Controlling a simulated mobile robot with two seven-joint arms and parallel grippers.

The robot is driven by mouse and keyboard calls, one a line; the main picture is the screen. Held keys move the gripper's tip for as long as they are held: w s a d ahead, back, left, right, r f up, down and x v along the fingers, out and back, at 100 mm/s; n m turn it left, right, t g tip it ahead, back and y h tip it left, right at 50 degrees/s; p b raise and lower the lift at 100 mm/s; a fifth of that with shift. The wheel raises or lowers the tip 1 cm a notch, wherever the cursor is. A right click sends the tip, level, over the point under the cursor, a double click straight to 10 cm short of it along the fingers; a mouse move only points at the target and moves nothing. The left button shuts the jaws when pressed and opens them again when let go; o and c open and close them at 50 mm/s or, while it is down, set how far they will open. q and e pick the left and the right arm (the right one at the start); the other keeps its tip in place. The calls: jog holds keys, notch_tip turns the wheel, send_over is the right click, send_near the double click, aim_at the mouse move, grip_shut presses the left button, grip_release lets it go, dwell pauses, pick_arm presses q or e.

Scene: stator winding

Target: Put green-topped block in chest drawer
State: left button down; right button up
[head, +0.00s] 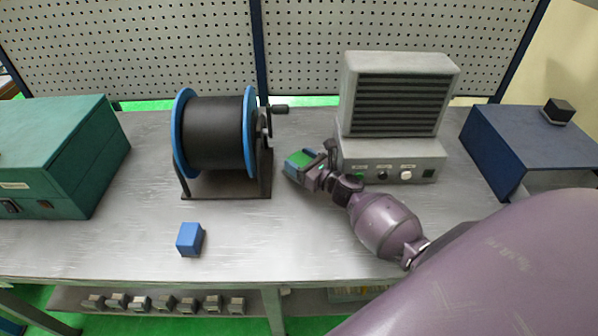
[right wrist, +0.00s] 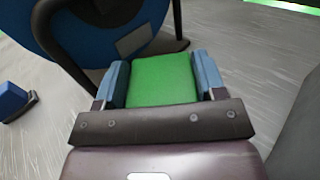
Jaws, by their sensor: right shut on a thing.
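The green-topped block (head: 300,158) is between the fingers of my right gripper (head: 303,166), above the bench between the black spool and the grey vented unit. In the right wrist view its flat green top (right wrist: 161,80) shows between two blue-grey fingers, which are shut on it. A teal chest (head: 60,150) stands at the far left with a latch on its front. A dark blue chest (head: 525,140) stands at the far right, with a pale part at its front partly hidden by my right arm. My left gripper is not in view.
A black spool (head: 213,133) with blue flanges stands on a frame with a crank. A grey vented unit (head: 395,95) stands behind my arm. A small blue block (head: 189,239) lies at the front. A dark cube (head: 558,111) sits on the blue chest. The front middle is mostly clear.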

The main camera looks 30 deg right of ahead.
jog(key=shift+f+b, duration=0.35)
jog(key=shift+f, duration=1.3)
jog(key=shift+f, duration=0.15)
jog(key=o, duration=1.2)
jog(key=shift+c, duration=0.2)
